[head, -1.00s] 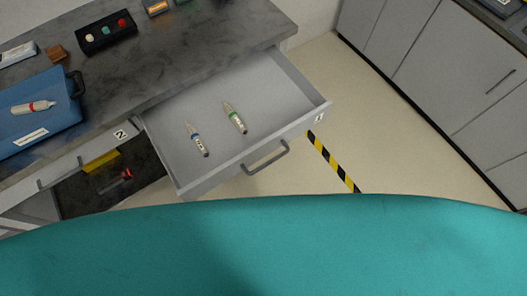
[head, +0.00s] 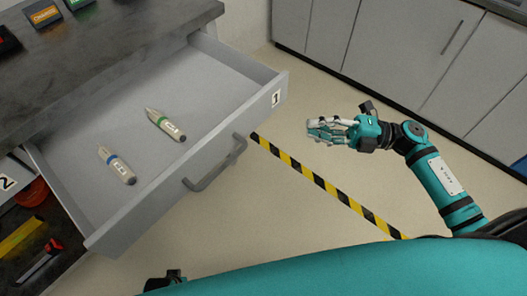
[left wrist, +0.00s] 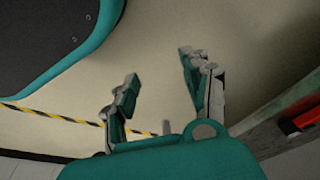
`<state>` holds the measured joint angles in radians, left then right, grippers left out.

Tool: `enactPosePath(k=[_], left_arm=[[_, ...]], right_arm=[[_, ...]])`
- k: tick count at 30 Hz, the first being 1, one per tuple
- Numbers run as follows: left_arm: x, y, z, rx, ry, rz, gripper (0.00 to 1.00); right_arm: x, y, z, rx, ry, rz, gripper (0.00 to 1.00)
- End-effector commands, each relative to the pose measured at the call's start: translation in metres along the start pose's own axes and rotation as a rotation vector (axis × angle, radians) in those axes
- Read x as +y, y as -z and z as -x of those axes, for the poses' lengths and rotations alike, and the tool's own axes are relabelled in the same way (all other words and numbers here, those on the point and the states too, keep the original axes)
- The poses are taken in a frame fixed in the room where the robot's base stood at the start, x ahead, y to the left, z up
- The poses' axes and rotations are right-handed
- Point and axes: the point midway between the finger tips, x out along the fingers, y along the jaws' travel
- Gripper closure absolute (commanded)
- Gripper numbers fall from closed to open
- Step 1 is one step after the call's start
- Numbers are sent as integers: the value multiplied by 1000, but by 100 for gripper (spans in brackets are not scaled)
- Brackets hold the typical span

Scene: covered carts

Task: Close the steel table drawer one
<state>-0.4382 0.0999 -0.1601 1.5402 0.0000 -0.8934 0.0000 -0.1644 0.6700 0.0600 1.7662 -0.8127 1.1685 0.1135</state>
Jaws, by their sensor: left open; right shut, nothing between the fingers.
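The grey drawer labelled 1 (head: 205,100) is pulled out from under the dark steel table (head: 110,40). A curved bar handle (head: 215,170) is on its front.
A lower compartment (head: 30,230) at the left holds yellow and red items. Grey cabinets (head: 400,50) stand at the upper right. A yellow-black floor stripe (head: 325,185) runs past the drawer. The floor between drawer and cabinets is clear.

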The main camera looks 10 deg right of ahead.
Motion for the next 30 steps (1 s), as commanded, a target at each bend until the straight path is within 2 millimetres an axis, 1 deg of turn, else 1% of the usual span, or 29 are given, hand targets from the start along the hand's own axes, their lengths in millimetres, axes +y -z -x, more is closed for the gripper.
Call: enactPosePath(k=[1,3,7,11,14,21,23,27,30], left_arm=[[0,1,-9,5,1,1,52],[0,4,-7,7,1,1,52],[0,6,-4,7,1,2,52],[0,5,-4,5,1,1,52],[0,3,-7,5,1,1,52],[0,-4,-15,-1,0,0,52],[0,-5,-16,-3,0,-1,52],[0,-6,-18,-3,0,-1,52],[0,-4,-16,0,1,-1,52]], right_arm=[[-8,12,-1,63,37,49,100],[-7,25,-2,123,76,90,100],[-6,35,-6,167,104,119,100],[-5,38,-20,169,102,120,100],[-6,41,-38,169,98,119,100],[-12,49,-90,167,96,118,100],[-13,51,-102,166,96,118,100],[-14,37,-120,164,98,119,100],[-15,31,-128,164,99,117,100]])
